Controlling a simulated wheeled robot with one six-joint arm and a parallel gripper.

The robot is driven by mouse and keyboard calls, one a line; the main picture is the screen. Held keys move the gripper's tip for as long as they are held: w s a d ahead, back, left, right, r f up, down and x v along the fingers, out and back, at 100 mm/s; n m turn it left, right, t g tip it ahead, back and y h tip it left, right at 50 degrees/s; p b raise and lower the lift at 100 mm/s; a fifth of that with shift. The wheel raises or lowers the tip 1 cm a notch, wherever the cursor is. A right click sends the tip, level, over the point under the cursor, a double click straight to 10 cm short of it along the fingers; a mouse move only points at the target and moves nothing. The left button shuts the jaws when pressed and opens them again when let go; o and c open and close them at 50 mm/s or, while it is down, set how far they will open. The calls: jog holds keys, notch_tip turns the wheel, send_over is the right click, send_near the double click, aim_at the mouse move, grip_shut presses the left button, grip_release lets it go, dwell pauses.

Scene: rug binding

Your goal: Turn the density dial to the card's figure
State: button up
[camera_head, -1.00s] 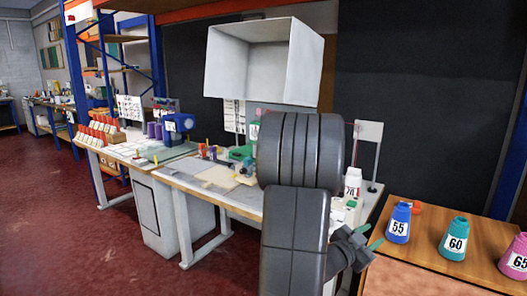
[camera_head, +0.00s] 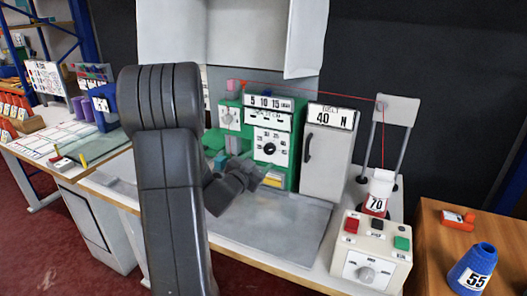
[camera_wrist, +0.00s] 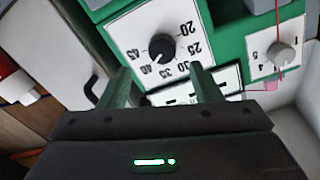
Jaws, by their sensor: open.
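My gripper (camera_head: 247,165) is open and empty in front of the green machine (camera_head: 288,178). The machine carries a black round dial (camera_head: 270,149) on a white plate marked from 20 to 45. In the wrist view that dial (camera_wrist: 161,47) lies just beyond my two green fingers (camera_wrist: 163,82), apart from them. Its pointer seems to lie near 40 to 45, but I cannot tell exactly. A smaller pale dial (camera_wrist: 283,57) sits beside it, also in the head view (camera_head: 229,117). I see no label reading density, and cannot pick out the task's card.
A grey cabinet (camera_head: 328,160) marked 40 N stands right of the machine. A control box (camera_head: 368,252) with coloured buttons and a knob sits at the bench's right end, near a cone marked 70 (camera_head: 376,204). A blue cone marked 55 (camera_head: 473,270) stands on the wooden table.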

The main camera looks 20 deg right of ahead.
aim_at(268, 151)
jog(key=x, duration=0.6)
jog(key=shift+w+r, duration=0.1)
jog(key=shift+w, duration=0.15)
jog(key=shift+c, duration=0.2)
jog(key=c, duration=0.9)
